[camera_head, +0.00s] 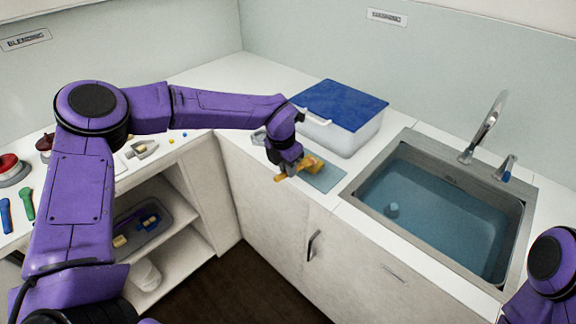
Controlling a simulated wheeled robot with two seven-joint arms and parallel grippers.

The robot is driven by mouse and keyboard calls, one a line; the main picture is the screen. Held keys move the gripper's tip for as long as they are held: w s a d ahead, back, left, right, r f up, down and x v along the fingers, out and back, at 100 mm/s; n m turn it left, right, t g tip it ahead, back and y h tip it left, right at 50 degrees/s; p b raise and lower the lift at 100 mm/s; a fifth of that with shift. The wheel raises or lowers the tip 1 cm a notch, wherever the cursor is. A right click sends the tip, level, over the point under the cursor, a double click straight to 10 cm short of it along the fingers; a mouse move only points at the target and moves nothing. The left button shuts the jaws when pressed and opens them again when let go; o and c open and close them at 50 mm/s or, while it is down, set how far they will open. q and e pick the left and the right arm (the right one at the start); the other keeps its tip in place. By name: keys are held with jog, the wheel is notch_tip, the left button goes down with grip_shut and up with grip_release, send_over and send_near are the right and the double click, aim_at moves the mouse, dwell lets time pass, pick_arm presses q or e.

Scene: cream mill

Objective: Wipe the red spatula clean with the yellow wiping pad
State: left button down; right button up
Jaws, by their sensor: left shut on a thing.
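My left gripper (286,172) reaches over the counter beside the sink, pointing down at a grey-blue mat (326,180). It is shut on a small yellow-orange thing that looks like the yellow wiping pad (312,163). The pad is just above or touching the mat; I cannot tell which. The gripper hides part of it, and its fingertips blend with its colour. I cannot make out the red spatula in this view. My right arm shows only at the lower right edge, and its gripper is out of view.
A white bin with a blue lid (343,103) stands right behind the mat. The water-filled sink (435,215) and its tap (487,125) are to the right. The left counter holds blue (6,215) and green (27,204) handled tools. An open shelf (165,255) is below.

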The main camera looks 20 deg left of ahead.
pick_arm(q)
jog(key=shift+s+a, duration=0.15)
jog(key=shift+s, duration=0.3)
jog(key=shift+w+d, duration=0.25)
jog(key=shift+w, duration=0.5)
jog(key=shift+s+a, duration=0.25)
jog(key=shift+s, duration=0.5)
jog(key=shift+w+d, duration=0.3)
jog(key=shift+w, duration=0.5)
jog(key=shift+r+p, duration=2.6)
jog(key=shift+r, duration=0.45)
jog(key=shift+f, duration=0.2)
